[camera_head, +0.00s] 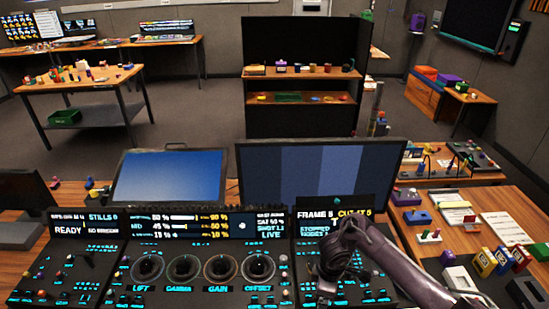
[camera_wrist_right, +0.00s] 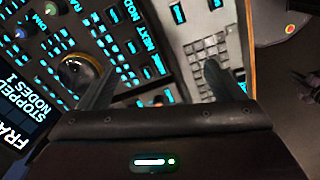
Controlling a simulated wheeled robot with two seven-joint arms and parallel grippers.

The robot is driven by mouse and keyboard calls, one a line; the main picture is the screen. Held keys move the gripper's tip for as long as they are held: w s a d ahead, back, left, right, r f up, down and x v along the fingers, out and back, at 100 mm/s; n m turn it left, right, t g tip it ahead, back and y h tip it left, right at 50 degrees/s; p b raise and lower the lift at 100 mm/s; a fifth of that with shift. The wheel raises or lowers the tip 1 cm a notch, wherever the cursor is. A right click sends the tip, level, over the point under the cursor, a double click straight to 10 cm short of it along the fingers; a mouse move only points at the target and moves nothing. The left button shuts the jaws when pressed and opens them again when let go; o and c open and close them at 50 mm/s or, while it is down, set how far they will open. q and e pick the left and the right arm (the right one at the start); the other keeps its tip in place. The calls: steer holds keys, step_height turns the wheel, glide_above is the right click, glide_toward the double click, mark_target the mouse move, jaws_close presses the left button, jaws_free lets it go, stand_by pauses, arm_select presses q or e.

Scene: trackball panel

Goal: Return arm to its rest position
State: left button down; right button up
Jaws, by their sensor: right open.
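My right arm comes in from the lower right in the head view. Its gripper (camera_head: 334,262) is over the right section of the control panel (camera_head: 300,297), below the small "STOPPED" screen (camera_head: 318,226). In the right wrist view the two dark fingers of the gripper (camera_wrist_right: 160,80) are spread apart with nothing between them. Lit panel keys and a keypad (camera_wrist_right: 203,60) lie beyond the fingers. A dark ball in a gold ring (camera_wrist_right: 80,77) is beside the left finger. Contact with the panel cannot be told. My left gripper is in neither view.
Several trackballs, including the OFFSET ball (camera_head: 257,267), line the panel's middle. Two monitors (camera_head: 170,177) (camera_head: 318,175) stand behind it. The right-hand table holds yellow-fronted boxes (camera_head: 485,262), papers (camera_head: 455,217) and small blocks. A shelf unit (camera_head: 300,85) stands farther back.

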steer(key=s+a+r+m+t+y, duration=0.2)
steer(key=s+a+t+y, duration=0.3)
steer(key=a, duration=0.7)
steer(key=s+d+r+m+g+h, duration=0.1)
steer(key=s+d+r+m+h, duration=0.1)
steer(key=s+d+r+m, duration=0.5)
steer(key=s+d+r+m+h, duration=0.35)
steer(key=s+d+r, duration=0.25)
steer(key=s+d, duration=0.35)
step_height(320, 180, down, 33)
steer(key=g+b, duration=0.2)
steer(key=b, duration=0.3)
arm_select(q)
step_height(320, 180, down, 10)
steer(key=b, duration=0.4)
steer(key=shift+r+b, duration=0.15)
steer(key=shift+b, duration=0.2)
arm_select(e)
steer(key=s+d+f, duration=0.2)
steer(key=s+f, duration=0.8)
steer(key=f, duration=0.2)
steer(key=s+d+f+g, duration=0.1)
steer(key=s+d+f, duration=0.1)
steer(key=s+f, duration=0.8)
step_height(320, 180, down, 3)
steer(key=shift+s+d, duration=0.2)
steer(key=shift+s, duration=0.15)
